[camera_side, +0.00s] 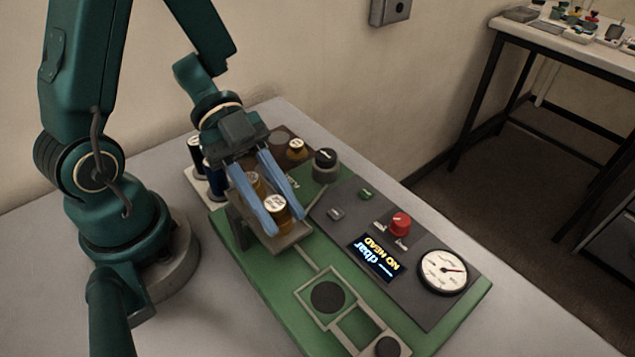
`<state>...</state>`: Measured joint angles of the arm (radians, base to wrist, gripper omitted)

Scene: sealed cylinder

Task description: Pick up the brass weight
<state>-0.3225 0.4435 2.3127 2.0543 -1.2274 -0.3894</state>
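A brass weight (278,209) with a white labelled top stands near the front of a small tan platform on the green board. My gripper (284,218) reaches down over it, with one blue finger on each side. The fingertips are very close to the weight's sides, and I cannot tell whether they press on it. A second brass weight (256,180) shows farther back between the fingers, partly hidden. A third brass weight (296,148) stands on a brown tray behind, to the right of my gripper.
Dark blue cylinders (217,184) stand left of my gripper. A black-topped knob (325,160) stands close on the right. The board's front has black round parts (327,296).

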